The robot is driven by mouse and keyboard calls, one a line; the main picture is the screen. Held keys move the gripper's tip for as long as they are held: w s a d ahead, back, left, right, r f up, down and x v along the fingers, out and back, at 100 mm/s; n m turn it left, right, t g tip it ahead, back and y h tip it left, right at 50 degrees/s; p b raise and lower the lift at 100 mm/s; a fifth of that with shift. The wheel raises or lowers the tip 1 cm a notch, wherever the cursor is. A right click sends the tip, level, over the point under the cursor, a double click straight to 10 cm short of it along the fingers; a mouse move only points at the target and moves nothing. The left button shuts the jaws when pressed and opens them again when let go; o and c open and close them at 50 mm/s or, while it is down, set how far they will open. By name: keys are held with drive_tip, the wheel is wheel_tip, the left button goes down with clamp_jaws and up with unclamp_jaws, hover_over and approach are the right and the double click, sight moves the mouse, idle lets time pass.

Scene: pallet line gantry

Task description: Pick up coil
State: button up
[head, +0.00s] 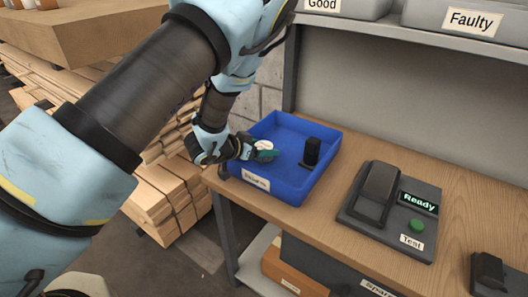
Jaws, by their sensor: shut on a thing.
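My gripper (252,151) reaches from the left over the near left part of a blue tray (325,171). It is shut on a small round thing with a white top (264,145), which I take to be the coil. A teal part shows just below the white top. The jaws hide much of the held thing, and I cannot tell whether it touches the tray floor. A black upright block on a flat base (311,152) stands in the tray to the right, apart from my gripper.
The tray sits on a wooden bench (335,222). A dark test unit (396,209) with a "Ready" display and green button stands to its right. Another black part (488,272) lies at the right edge. Bins marked Good (352,8) and Faulty (472,20) sit above.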

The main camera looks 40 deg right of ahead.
clamp_jaws()
drive_tip(key=shift+r, duration=0.1)
idle(0.4)
